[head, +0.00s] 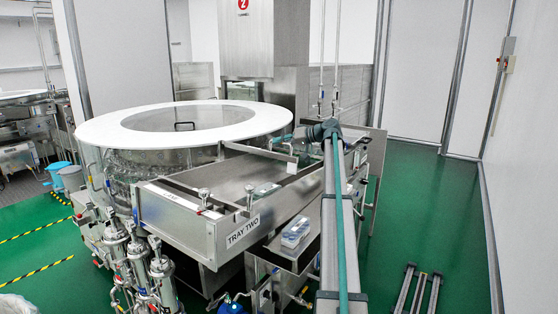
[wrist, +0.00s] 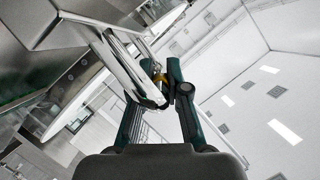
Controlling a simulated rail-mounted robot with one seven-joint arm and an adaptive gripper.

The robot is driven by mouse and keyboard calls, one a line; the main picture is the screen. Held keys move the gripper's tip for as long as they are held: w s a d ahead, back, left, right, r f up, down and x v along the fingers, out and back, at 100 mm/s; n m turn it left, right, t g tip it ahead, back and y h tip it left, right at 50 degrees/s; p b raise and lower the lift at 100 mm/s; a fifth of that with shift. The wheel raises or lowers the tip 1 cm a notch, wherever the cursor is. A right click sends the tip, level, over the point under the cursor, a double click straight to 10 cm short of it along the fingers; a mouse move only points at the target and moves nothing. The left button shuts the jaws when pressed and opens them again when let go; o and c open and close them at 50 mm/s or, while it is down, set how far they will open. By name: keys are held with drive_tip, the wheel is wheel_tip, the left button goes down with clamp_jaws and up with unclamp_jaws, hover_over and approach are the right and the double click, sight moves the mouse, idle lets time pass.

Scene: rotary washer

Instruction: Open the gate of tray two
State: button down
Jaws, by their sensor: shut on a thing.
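Tray two (head: 235,180) is the flat steel tray in front of the round washer in the head view, with a "TRAY TWO" label on its near side. Its gate (head: 258,152) looks like the thin metal strip at the tray's far end, by the washer's white rim. My gripper (head: 298,140) is at the right end of this strip. In the wrist view my gripper (wrist: 161,82) is shut, with the shiny metal piece (wrist: 132,68) between its teal fingers. The exact contact is partly hidden by the fingers.
The round washer (head: 150,122) with its white rim stands behind the tray. A lower steel surface to the tray's right carries a small clear box (head: 295,232). Steel cylinders and pipes (head: 140,265) crowd the front left. Green floor (head: 440,215) is open at the right.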

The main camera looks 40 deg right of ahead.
drive_tip(key=r, duration=0.4)
drive_tip(key=shift+w+d+r, duration=0.2)
drive_tip(key=shift+d+r, duration=0.1)
drive_tip(key=shift+r, duration=0.05)
drive_tip(key=c, duration=1.2)
unclamp_jaws()
drive_tip(key=shift+s, duration=0.1)
drive_tip(key=shift+f, duration=0.1)
drive_tip(key=v, duration=1.2)
